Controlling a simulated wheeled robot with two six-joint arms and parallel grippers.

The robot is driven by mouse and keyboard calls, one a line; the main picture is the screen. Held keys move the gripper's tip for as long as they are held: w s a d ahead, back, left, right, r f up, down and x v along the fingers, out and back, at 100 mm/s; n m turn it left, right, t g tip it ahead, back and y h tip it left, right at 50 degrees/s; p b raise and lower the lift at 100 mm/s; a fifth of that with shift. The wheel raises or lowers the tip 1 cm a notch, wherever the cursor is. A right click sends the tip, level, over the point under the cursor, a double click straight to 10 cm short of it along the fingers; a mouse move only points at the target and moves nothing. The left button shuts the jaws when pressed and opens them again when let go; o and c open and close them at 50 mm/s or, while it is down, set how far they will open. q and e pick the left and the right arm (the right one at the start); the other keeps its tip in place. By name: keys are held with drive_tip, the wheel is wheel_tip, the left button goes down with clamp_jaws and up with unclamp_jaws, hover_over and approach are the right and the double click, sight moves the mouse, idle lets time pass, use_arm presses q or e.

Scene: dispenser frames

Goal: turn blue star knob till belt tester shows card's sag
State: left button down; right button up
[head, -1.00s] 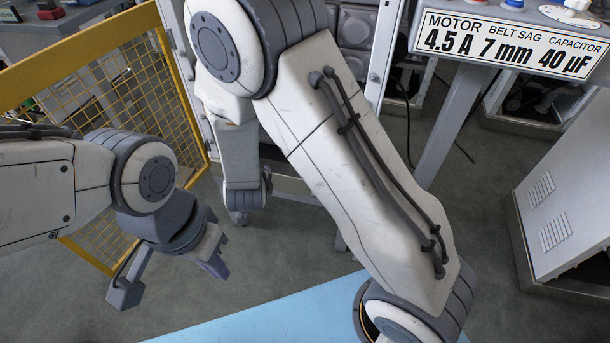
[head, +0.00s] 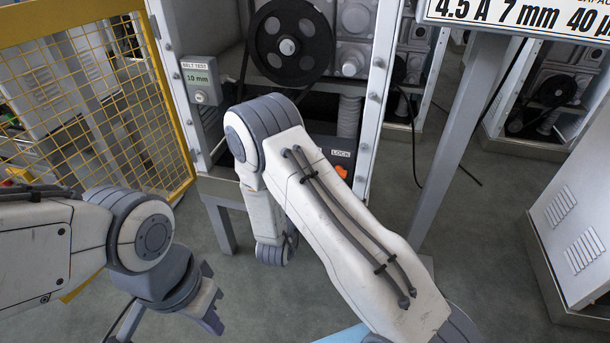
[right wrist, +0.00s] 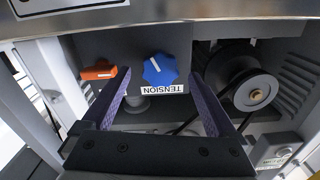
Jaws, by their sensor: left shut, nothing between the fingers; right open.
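The blue star knob (right wrist: 160,70) shows in the right wrist view above a TENSION label; my right arm hides it in the head view. My right gripper (right wrist: 159,78) is open, its two fingers on either side of the knob in the picture. I see no grip on the knob; the remaining distance is hard to tell. The belt tester (head: 200,80) in the head view reads 10 mm. The card (head: 520,14), cut by the top edge, shows 7 mm in its middle entry. My left gripper (head: 213,322) is shut and empty, low on the left, away from the machine.
An orange handle (right wrist: 98,71) sits beside the knob, close to one right finger. A black pulley (head: 290,42) with a belt is in the open cabinet. A yellow mesh guard (head: 180,120) stands left. A grey leg (head: 460,130) stands right, with open floor around it.

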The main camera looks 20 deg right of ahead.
drive_tip(key=shift+b+x, duration=0.3)
drive_tip(key=shift+x, duration=1.4)
drive_tip(key=shift+c, duration=0.3)
drive_tip(key=c, duration=1.3)
drive_tip(key=shift+m, duration=0.4)
drive_tip(key=m+b, duration=0.1)
drive_tip(key=m, duration=0.1)
drive_tip(key=shift+f+m, duration=0.15)
drive_tip(key=shift+m, duration=0.25)
drive_tip(key=m+b, duration=0.1)
drive_tip(key=m, duration=0.1)
drive_tip(key=shift+m, duration=0.4)
drive_tip(key=m+b, duration=0.3)
drive_tip(key=m, duration=0.2)
drive_tip(key=shift+s+b, duration=0.1)
drive_tip(key=shift+b, duration=0.25)
drive_tip(key=shift+m, duration=0.3)
